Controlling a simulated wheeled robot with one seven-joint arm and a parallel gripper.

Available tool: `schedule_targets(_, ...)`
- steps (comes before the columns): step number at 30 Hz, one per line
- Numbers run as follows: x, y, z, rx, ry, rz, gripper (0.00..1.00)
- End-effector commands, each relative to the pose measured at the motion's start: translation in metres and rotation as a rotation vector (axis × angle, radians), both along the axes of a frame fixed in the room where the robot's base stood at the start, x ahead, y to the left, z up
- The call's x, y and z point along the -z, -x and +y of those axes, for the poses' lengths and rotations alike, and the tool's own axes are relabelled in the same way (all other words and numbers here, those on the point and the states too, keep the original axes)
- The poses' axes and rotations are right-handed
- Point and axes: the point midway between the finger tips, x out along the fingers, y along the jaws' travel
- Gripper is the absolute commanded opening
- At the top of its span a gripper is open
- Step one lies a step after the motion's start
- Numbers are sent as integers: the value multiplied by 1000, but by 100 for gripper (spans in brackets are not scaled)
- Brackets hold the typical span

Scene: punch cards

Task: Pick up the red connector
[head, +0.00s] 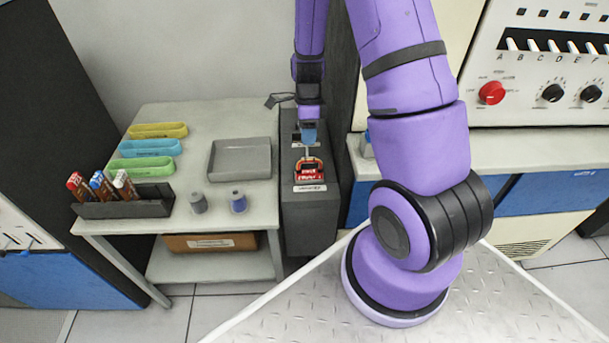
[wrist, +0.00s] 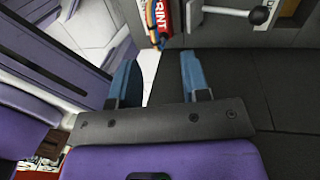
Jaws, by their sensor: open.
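The red connector (head: 309,176) is at the front part of the top of a dark grey cabinet in the head view, with light lettering and an orange-brown loop above it. In the wrist view the red connector (wrist: 165,16) shows at the top edge, partly cut off, with white "PRINT" lettering and a multicoloured ribbon cable (wrist: 152,22) beside it. My gripper (head: 309,134) is over the cabinet, just behind the connector in the head view. In the wrist view my gripper (wrist: 158,72) has its two blue fingers apart with nothing between them; the connector lies beyond the fingertips.
A lever with a black knob (wrist: 259,15) stands close to the connector. A switch panel (head: 550,85) is at right.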

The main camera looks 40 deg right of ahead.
Motion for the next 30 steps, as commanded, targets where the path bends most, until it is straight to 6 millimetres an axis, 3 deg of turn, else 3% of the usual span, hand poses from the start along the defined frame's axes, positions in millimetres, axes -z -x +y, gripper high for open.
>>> schedule_targets(9, 43, 8, 5, 2, -1, 4, 43)
schedule_targets(17, 59, 13, 7, 1, -2, 3, 43)
schedule_targets(24, 90, 25, 12, 1, -2, 3, 43)
schedule_targets(30, 101, 26, 13, -1, -1, 1, 43)
